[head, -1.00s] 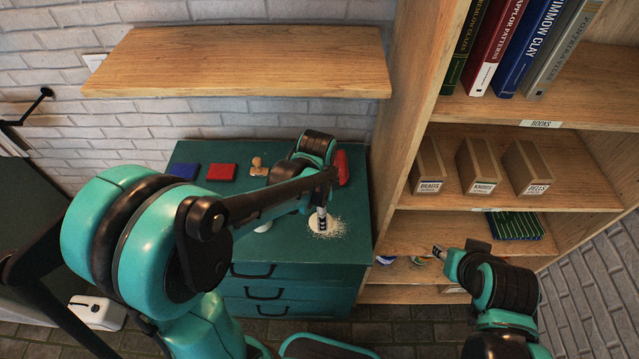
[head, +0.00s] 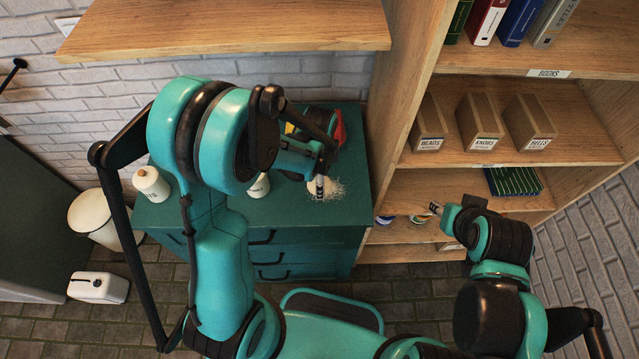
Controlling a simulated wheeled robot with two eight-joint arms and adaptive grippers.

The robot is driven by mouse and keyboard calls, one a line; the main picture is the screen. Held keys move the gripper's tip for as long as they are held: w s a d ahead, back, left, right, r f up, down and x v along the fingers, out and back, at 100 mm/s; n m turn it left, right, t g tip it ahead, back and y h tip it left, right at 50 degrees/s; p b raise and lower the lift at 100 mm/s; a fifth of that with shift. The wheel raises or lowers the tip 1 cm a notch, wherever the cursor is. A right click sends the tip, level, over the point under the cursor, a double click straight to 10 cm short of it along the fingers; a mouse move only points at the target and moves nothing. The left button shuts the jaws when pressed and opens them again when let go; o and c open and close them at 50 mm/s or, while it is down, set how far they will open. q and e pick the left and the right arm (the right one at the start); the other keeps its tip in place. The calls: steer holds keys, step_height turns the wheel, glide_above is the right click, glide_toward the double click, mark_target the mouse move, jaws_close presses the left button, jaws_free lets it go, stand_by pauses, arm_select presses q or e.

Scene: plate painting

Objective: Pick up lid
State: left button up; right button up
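I cannot clearly make out a separate lid. My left gripper (head: 321,187) points down over a pale speckled patch (head: 333,190) on the teal cabinet top (head: 347,165). Whether its fingers are apart or hold something is too small to tell. Another white container (head: 259,187) is partly hidden by my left arm. My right gripper (head: 434,208) is in front of the low bookcase shelf, near small coloured round items (head: 420,218); its finger state is unclear.
A wooden wall shelf (head: 220,28) overhangs the cabinet. The bookcase (head: 405,190) at right holds several books, labelled boxes (head: 430,125) and a green striped item (head: 513,181). A white bin (head: 90,215) and white canister (head: 97,287) stand on the floor at left.

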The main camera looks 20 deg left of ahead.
arm_select(q)
steer(key=shift+c, duration=0.3)
steer(key=c, duration=1.1)
steer(key=shift+r, duration=0.1)
